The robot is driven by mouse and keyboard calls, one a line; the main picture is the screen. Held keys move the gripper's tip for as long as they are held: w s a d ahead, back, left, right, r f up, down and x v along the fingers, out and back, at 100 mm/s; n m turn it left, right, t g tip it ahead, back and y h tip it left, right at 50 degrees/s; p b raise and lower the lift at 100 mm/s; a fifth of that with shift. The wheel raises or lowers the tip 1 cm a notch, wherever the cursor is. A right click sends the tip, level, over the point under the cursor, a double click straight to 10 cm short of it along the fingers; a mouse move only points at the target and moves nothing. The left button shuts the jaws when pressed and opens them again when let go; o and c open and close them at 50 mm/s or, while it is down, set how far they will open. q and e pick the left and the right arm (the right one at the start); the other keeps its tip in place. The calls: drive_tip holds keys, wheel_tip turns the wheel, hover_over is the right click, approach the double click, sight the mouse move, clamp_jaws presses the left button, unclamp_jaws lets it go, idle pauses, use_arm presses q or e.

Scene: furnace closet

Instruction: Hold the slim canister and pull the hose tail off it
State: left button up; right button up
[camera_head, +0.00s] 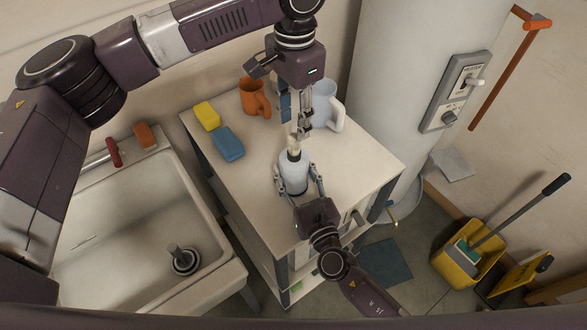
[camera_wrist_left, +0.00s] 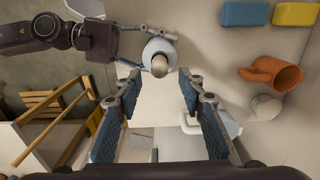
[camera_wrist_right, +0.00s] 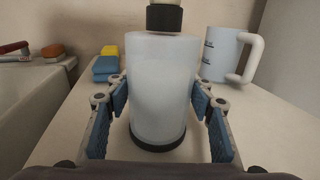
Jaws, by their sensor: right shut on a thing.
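The slim canister (camera_head: 293,176) is pale blue-white with a dark base and stands upright on the white cabinet top. It fills the middle of the right wrist view (camera_wrist_right: 165,90). The hose tail (camera_head: 293,144) is a short cream stub in a black collar on its top; it also shows in the left wrist view (camera_wrist_left: 160,66). My right gripper (camera_head: 297,172) is shut around the canister's body from the front. My left gripper (camera_head: 304,132) points down just above and beside the stub. Its fingers are apart with nothing between them.
A white jug (camera_head: 324,105) and an orange mug (camera_head: 251,97) stand behind. Blue (camera_head: 228,144) and yellow (camera_head: 206,115) sponges lie at the left of the cabinet top (camera_head: 350,190). A sink (camera_head: 130,240) is left, a large pale cylinder (camera_head: 400,60) behind right.

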sight(294, 137)
use_arm(q)
drive_tip(key=shift+f, duration=3.05)
drive_tip(key=shift+c, duration=0.6)
clamp_jaws()
drive_tip(key=shift+r, duration=0.15)
drive_tip(key=shift+r, duration=1.4)
drive_tip(key=shift+r, duration=0.15)
drive_tip(key=shift+r, duration=2.35)
